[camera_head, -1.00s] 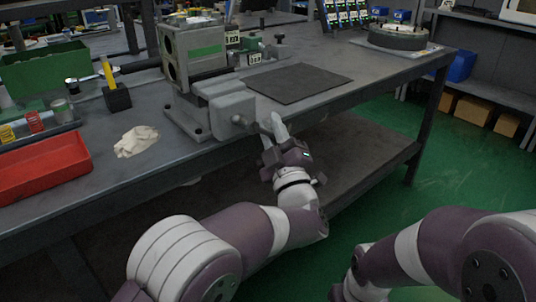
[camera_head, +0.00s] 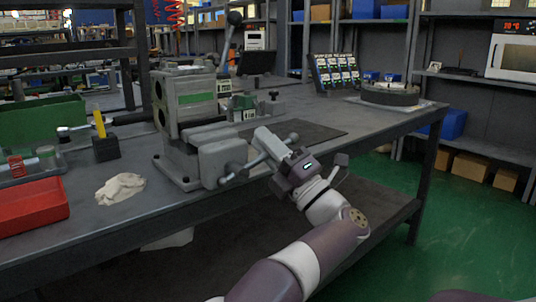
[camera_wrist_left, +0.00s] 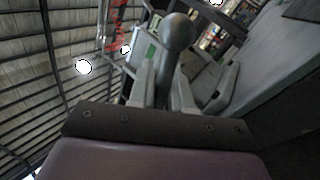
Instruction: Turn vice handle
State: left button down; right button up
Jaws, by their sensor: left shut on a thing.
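A grey bench vice (camera_head: 215,158) is fixed at the front edge of the workbench. Its handle (camera_head: 251,165) is a metal bar with ball ends and slants up to the right across the vice's front. My left gripper (camera_head: 271,143) is around the upper right part of the bar, right of the vice jaws. In the left wrist view the bar with its ball end (camera_wrist_left: 178,32) stands between the two fingers (camera_wrist_left: 162,90), and the gripper is shut on it. My right gripper is out of view.
The workbench (camera_head: 112,215) also carries a red tray (camera_head: 32,203), a crumpled cloth (camera_head: 120,188), a black block with a yellow tool (camera_head: 105,147) and a dark mat (camera_head: 310,132). A lower shelf (camera_head: 380,208) lies under the bench. Green floor is free at the right.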

pick_arm(q)
jog(key=shift+s+a+r+n+g+y, duration=0.1)
jog(key=shift+r+n+g+y, duration=0.25)
jog(key=shift+n+g, duration=0.3)
jog(key=shift+s+a+r+n+g+y, duration=0.1)
jog(key=shift+r+n+g+y, duration=0.25)
jog(key=shift+n, duration=0.5)
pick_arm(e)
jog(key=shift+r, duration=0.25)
pick_arm(q)
jog(key=c, duration=1.4)
grip_release()
jog(key=shift+f, duration=0.2)
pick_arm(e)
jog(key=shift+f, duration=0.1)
